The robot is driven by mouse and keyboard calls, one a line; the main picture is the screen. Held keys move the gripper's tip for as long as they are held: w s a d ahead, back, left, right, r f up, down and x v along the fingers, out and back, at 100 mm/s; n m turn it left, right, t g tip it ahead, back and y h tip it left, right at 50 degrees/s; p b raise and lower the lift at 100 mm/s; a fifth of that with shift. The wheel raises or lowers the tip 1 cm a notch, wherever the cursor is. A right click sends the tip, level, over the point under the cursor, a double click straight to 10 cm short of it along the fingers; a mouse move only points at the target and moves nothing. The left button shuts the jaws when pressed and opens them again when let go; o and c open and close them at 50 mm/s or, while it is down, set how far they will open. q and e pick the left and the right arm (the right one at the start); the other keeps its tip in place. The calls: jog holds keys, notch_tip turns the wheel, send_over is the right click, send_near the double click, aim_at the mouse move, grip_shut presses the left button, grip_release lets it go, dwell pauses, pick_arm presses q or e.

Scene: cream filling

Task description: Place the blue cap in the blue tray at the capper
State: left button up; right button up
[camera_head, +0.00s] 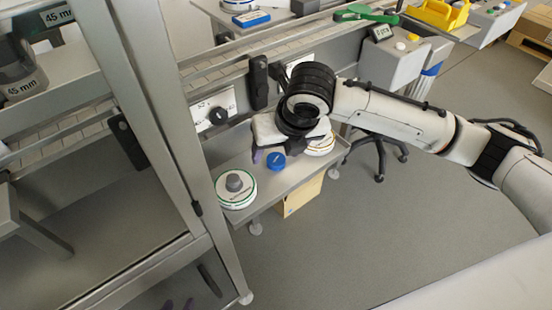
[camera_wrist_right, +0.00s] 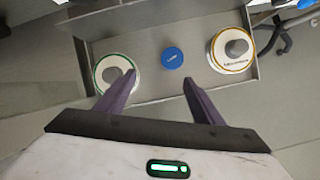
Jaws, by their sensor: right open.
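A round blue cap (camera_head: 276,161) lies on a grey shelf (camera_head: 262,196) between two white discs. In the right wrist view the cap (camera_wrist_right: 172,58) is ahead of my right gripper (camera_wrist_right: 159,79), between the lines of its two spread purple fingers and apart from them. My right gripper is open and empty above the shelf; in the head view its wrist hides part of it. I cannot clearly identify the blue tray; a flat blue item with a white label (camera_head: 250,18) lies on the back bench.
A green-rimmed disc with a grey knob (camera_head: 236,188) is left of the cap, and an orange-rimmed disc (camera_head: 320,145) is right of it. A metal frame post (camera_head: 168,120) stands on the left. The floor (camera_head: 390,225) at the right is open.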

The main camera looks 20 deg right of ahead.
aim_at(276, 159)
jog(key=shift+n, duration=0.6)
jog(key=w+f, duration=0.1)
jog(key=f, duration=0.1)
jog(key=w+d+f+b, duration=0.1)
jog(key=w+f, duration=0.1)
jog(key=f, duration=0.1)
jog(key=w+f, duration=0.2)
jog(key=f, duration=0.1)
jog(key=shift+d+f+b, duration=0.2)
jog(key=shift+d+b, duration=0.15)
jog(key=shift+d, duration=0.05)
jog(key=c, duration=1.2)
jog(key=shift+r, duration=0.15)
